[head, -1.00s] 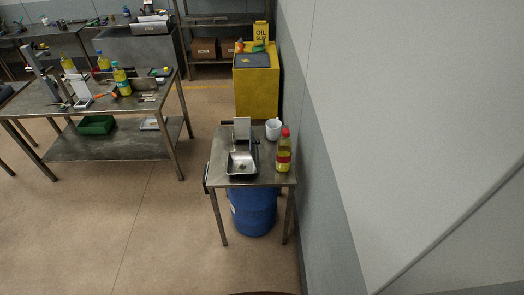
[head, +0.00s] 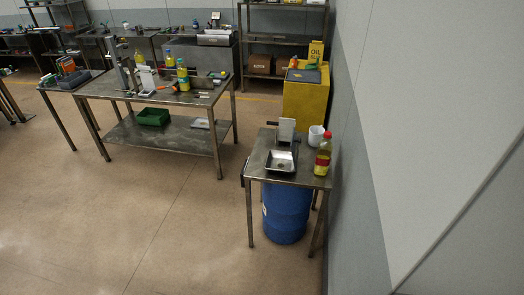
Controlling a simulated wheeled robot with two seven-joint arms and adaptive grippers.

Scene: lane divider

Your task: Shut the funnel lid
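The funnel (head: 281,162) is a square metal basin on a small metal side table, in the right half of the head view. Its lid (head: 287,127) looks like the pale flat plate standing upright behind the basin, so the basin is open on top. The hinge between them is too small to make out clearly. Neither of my grippers is in view.
The side table (head: 257,166) stands near the wall, with a blue drum (head: 286,212) under it. A red-capped yellow bottle (head: 323,158) and white mug (head: 316,135) stand right of the funnel. A cluttered workbench (head: 100,88) is left. Floor in front is clear.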

